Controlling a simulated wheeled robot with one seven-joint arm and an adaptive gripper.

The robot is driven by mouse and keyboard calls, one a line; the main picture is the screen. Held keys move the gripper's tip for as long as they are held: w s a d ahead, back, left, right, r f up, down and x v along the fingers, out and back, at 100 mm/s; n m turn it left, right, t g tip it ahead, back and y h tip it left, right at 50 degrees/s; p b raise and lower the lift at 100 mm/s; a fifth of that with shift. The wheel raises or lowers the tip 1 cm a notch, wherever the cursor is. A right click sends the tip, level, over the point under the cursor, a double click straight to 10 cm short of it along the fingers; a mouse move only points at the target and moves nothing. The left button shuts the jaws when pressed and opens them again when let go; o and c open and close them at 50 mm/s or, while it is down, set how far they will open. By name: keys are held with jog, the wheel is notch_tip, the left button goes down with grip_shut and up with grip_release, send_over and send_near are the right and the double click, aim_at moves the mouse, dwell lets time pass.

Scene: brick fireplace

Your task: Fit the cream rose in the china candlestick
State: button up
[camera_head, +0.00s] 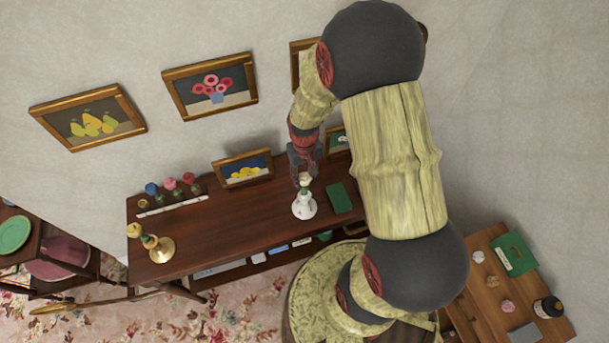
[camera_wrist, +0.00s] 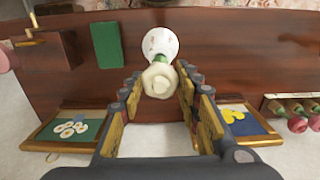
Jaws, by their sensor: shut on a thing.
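The cream rose (camera_head: 305,179) is between the fingertips of my gripper (camera_head: 304,168), which is shut on it. In the wrist view the rose head (camera_wrist: 158,80) lies between the two fingers of my gripper (camera_wrist: 159,84). A bit of green shows under the bloom. The white china candlestick (camera_head: 304,206) stands upright on the dark wooden table, just below the rose. In the wrist view the candlestick (camera_wrist: 160,43) shows right behind the rose, with a patterned white base. The rose overlaps its top, so I cannot tell whether the stem is inside the socket.
A green flat object (camera_head: 340,197) lies right of the candlestick. A brass candlestick (camera_head: 159,248) stands at the table's left end. Blue, pink and red roses (camera_head: 170,185) stand behind it by a white strip. A framed lemon picture (camera_head: 243,169) leans at the back.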

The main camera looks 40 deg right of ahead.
jog(key=shift+f+b, duration=0.4)
jog(key=shift+f, duration=0.2)
jog(key=o, duration=1.1)
jog(key=shift+c, duration=0.2)
notch_tip(320, 180, up, 12)
jog(key=shift+s, duration=0.1)
jog(key=s+a+r+n+t+b, duration=0.3)
jog(key=s+a+r+t+b, duration=0.2)
jog(key=s+a+b, duration=0.7)
jog(key=r+b, duration=0.1)
jog(key=b, duration=0.3)
jog(key=shift+t+b, duration=0.3)
